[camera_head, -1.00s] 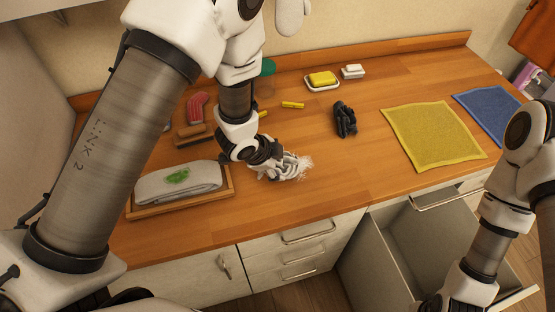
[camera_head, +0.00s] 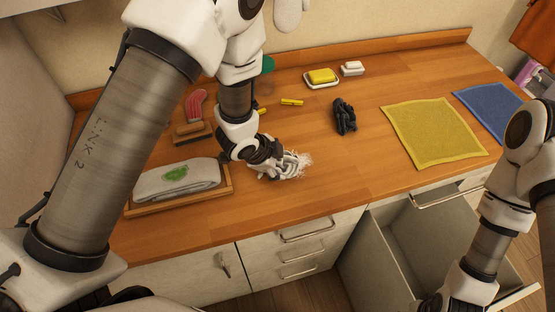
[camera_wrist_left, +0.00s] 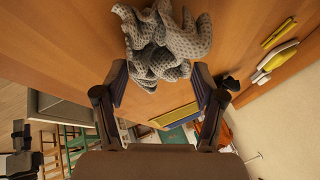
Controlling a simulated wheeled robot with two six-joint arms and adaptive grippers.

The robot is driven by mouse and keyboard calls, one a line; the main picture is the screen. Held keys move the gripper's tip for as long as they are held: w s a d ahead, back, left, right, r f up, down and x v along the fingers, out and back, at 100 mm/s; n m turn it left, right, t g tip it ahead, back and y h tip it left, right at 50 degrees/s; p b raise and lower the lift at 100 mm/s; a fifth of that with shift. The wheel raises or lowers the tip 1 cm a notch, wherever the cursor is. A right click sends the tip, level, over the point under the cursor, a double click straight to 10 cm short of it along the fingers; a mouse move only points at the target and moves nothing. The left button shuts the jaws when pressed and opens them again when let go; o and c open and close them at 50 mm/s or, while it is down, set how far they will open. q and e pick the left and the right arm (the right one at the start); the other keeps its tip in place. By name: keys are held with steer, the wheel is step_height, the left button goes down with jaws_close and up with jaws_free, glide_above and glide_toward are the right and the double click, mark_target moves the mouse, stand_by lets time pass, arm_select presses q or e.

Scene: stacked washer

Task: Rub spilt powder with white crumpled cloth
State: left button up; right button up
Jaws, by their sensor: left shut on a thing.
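The white crumpled cloth (camera_head: 285,168) lies bunched on the wooden counter, at my left gripper (camera_head: 274,162). In the left wrist view the cloth (camera_wrist_left: 165,42) looks grey and dotted, with folds between and beyond the fingertips of my left gripper (camera_wrist_left: 160,78), which is shut on it. Pale spilt powder (camera_head: 306,160) shows as a light patch at the cloth's right edge; any powder under the cloth is hidden.
A wooden tray (camera_head: 226,192) with a folded grey towel is left of the cloth, and a red-handled brush (camera_head: 193,118) behind. An open drawer (camera_head: 400,245) is below.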

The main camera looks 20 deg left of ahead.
arm_select(q)
steer(key=shift+f+b, duration=0.35)
steer(key=shift+f, duration=0.15)
